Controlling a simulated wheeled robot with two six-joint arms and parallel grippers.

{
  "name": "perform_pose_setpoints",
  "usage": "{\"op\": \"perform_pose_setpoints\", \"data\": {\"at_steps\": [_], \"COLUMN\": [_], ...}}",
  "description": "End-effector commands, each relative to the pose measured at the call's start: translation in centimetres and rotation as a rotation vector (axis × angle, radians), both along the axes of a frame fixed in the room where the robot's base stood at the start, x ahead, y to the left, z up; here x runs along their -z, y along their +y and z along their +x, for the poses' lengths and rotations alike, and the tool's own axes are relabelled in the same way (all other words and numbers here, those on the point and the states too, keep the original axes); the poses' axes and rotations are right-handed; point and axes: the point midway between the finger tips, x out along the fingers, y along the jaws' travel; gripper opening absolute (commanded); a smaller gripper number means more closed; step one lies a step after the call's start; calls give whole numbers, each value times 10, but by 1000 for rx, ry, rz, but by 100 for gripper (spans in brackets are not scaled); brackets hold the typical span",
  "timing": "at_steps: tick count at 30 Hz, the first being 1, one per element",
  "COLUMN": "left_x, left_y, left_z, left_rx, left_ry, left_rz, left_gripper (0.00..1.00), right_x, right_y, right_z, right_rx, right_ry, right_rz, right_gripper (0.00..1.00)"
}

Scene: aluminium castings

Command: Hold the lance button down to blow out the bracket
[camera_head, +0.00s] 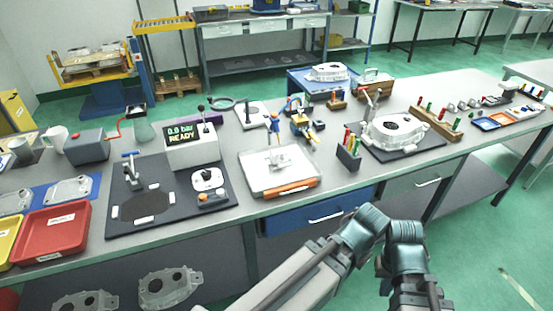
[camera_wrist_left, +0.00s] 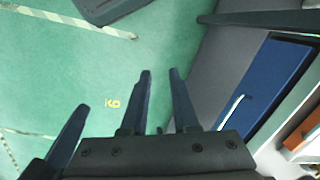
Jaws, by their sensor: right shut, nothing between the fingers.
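A small pale metal part, likely the bracket (camera_head: 279,161), lies in a white tray (camera_head: 254,186) at the middle of the bench in the head view. A slim blue tool with an orange part, possibly the lance (camera_head: 275,130), stands just behind it; its button is too small to make out. My right gripper (camera_head: 408,290) is low in the head view, in front of the bench and well away from the tray; its fingertips cannot be made out. In the left wrist view my left gripper (camera_wrist_left: 160,74) has its fingers apart, empty, over the green floor.
An orange bar (camera_head: 291,187) lies along the tray's front. A display box (camera_head: 193,153) reading 0.0 bar READY stands left of it, a pen holder (camera_head: 348,158) and large casting (camera_head: 396,131) right. A blue drawer (camera_head: 318,213) is under the bench, also in the left wrist view (camera_wrist_left: 265,90).

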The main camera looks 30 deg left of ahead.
Motion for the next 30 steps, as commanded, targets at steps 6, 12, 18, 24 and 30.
{"op": "perform_pose_setpoints", "data": {"at_steps": [6,12,18,24,30], "left_x": [0,0,0,0,0], "left_y": [0,0,0,0,0], "left_z": [0,0,0,0,0], "left_rx": [0,0,0,0,0], "left_ry": [0,0,0,0,0], "left_rz": [0,0,0,0,0], "left_gripper": [0,0,0,0,0], "right_x": [0,0,0,0,0], "right_y": [0,0,0,0,0], "right_z": [0,0,0,0,0], "right_rx": [0,0,0,0,0], "right_ry": [0,0,0,0,0], "right_rz": [0,0,0,0,0], "right_gripper": [0,0,0,0,0]}}
